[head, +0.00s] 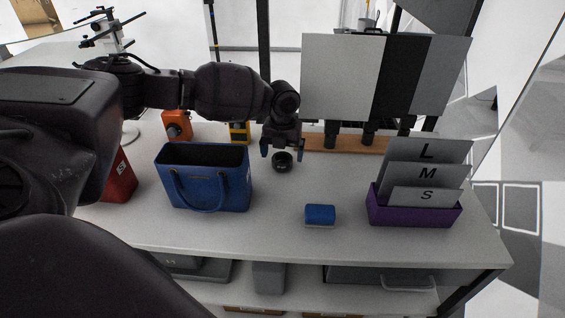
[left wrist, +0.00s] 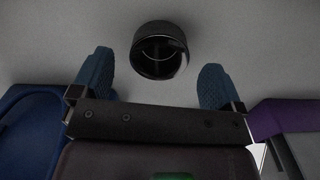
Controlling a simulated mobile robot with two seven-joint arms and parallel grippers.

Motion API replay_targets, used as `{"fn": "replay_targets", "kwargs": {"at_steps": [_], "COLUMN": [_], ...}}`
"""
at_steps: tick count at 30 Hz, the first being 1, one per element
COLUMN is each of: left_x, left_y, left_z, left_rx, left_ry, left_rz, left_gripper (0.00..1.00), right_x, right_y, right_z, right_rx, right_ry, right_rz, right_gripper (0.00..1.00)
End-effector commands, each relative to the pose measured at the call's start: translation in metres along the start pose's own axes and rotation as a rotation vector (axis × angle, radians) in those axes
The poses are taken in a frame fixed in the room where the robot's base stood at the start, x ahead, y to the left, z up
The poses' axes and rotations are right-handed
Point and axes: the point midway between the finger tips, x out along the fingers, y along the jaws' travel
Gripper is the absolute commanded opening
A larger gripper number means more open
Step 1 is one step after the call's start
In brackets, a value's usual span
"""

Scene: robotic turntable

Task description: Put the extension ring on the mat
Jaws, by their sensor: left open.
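A short black ring (head: 282,161), which looks like the extension ring, stands on the white table behind the middle. My left gripper (head: 282,152) is open and pointing down, its blue-padded fingers just above and to either side of the ring. In the left wrist view the ring (left wrist: 160,50) lies beyond and between the open fingertips (left wrist: 156,70), with clear gaps and nothing held. I cannot make out a mat for certain. My right gripper is not in view.
A blue bag (head: 205,178) stands left of the ring. A small blue block (head: 320,215) lies in front. A purple holder (head: 413,212) with lettered grey cards is at right. The table centre is clear.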

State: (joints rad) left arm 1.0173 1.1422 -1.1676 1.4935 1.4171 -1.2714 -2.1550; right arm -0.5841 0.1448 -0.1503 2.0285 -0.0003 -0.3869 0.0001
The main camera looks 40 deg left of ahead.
Motion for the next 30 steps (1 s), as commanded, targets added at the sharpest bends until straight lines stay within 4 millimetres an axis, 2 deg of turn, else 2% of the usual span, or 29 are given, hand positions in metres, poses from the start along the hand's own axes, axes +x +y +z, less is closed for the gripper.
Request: {"fn": "replay_targets", "kwargs": {"at_steps": [1, 6, 15, 26, 30], "left_x": [0.009, 0.026, 0.029, 0.029, 0.029], "left_y": [0.001, 0.001, 0.001, 0.001, 0.001], "left_z": [0.000, 0.000, 0.000, 0.000, 0.000], "left_rx": [-0.001, 0.000, 0.000, 0.000, 0.000], "left_ry": [0.003, 0.002, 0.001, 0.001, 0.001], "left_rz": [0.003, 0.001, 0.000, 0.000, 0.000], "left_gripper": [0.93, 0.93, 0.93, 0.38, 0.38], "right_x": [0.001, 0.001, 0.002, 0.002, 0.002], "right_y": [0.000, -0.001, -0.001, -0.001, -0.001], "right_z": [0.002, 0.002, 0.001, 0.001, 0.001], "right_rx": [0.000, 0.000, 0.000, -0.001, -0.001], "right_ry": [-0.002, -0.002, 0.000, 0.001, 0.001], "right_rz": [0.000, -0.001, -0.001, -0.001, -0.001], "right_gripper": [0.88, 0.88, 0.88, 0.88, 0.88]}}
